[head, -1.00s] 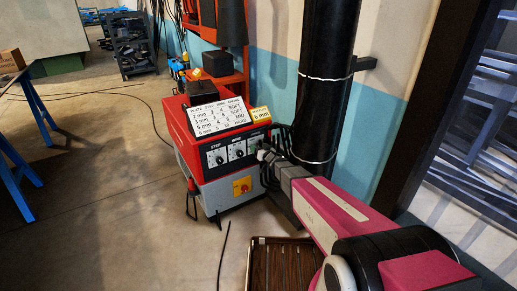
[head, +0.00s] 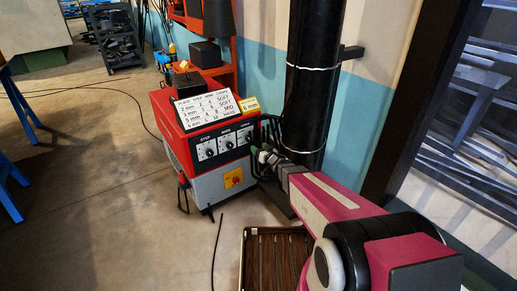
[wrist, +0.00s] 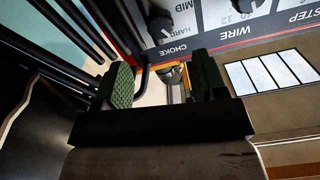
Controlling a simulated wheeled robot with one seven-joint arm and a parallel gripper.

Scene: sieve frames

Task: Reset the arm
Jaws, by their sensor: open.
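My arm (head: 335,200) reaches from the lower right toward the red and grey machine (head: 215,180). My gripper (head: 262,155) is beside the right end of the machine's knob panel, apart from the knobs. In the wrist view my gripper (wrist: 163,83) has its two green-padded fingers spread, with nothing held between them. The CHOKE knob (wrist: 160,25) is just beyond the fingers, and the WIRE knob (wrist: 236,5) is cut by the top edge. In the head view the fingertips are small and hard to make out.
A black post (head: 315,80) stands close behind my gripper. A tray with brown rods (head: 245,270) lies on the floor below my arm. A thin black cable (head: 215,250) lies left of it. A blue trestle (head: 10,180) is far left; the floor between is clear.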

